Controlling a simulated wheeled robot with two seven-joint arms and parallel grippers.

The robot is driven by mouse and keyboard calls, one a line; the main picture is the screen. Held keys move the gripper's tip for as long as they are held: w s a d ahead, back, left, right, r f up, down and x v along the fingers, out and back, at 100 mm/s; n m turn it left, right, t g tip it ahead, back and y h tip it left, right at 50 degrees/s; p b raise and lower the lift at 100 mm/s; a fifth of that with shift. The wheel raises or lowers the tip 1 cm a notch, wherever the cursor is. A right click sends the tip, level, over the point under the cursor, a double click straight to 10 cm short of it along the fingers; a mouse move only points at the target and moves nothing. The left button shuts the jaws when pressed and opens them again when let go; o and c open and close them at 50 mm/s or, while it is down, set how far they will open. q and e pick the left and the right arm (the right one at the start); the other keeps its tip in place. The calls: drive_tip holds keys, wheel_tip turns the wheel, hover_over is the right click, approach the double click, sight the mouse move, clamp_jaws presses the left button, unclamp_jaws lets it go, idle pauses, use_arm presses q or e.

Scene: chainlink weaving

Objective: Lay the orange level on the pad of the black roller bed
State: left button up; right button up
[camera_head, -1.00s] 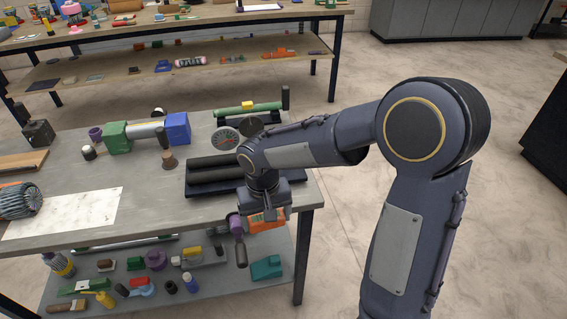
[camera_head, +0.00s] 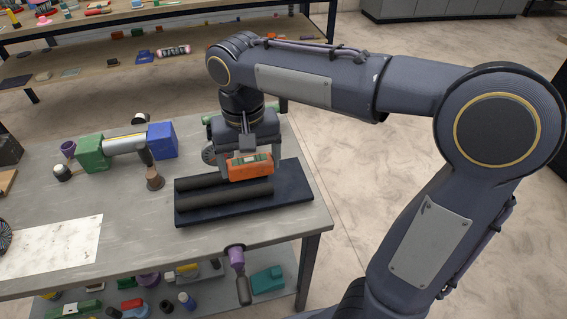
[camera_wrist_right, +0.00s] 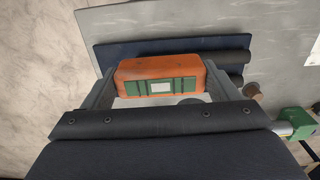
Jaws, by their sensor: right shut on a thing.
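The orange level (camera_head: 250,167) has green panels and a pale window. My right gripper (camera_head: 250,160) is shut on it, with a finger at each end. In the head view the level shows over the back of the black roller bed (camera_head: 243,214); whether it touches the bed I cannot tell. The bed has two dark rollers on its left and a flat dark pad (camera_head: 291,188) on its right. In the right wrist view the level (camera_wrist_right: 160,76) sits between both fingers, with the bed (camera_wrist_right: 120,57) behind it. My left gripper is not in view.
On the table (camera_head: 140,225) a green and blue block device (camera_head: 90,153) stands left of the bed, with a brown-based plunger-like thing (camera_head: 154,180) close by. A gauge shows partly behind my gripper. A pale sheet (camera_head: 55,250) lies at the front left.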

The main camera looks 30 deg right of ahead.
drive_tip(key=w+d+f, duration=0.2)
drive_tip(key=d+f, duration=0.1)
drive_tip(key=d, duration=0.1)
drive_tip(key=w+d+f+p, duration=0.1)
drive_tip(key=w+d+f, duration=0.1)
drive_tip(key=d+f, duration=0.1)
drive_tip(key=w+d+f, duration=0.2)
drive_tip(key=d+f, duration=0.1)
drive_tip(key=d, duration=0.1)
drive_tip(key=shift+d+f, duration=0.1)
drive_tip(key=shift+d, duration=0.3)
drive_tip(key=shift+w+d+f, duration=0.1)
drive_tip(key=shift+d+f, duration=0.05)
drive_tip(key=shift+f, duration=0.8)
drive_tip(key=shift+w+d+f, duration=0.1)
drive_tip(key=shift+f, duration=0.8)
drive_tip(key=o, duration=1)
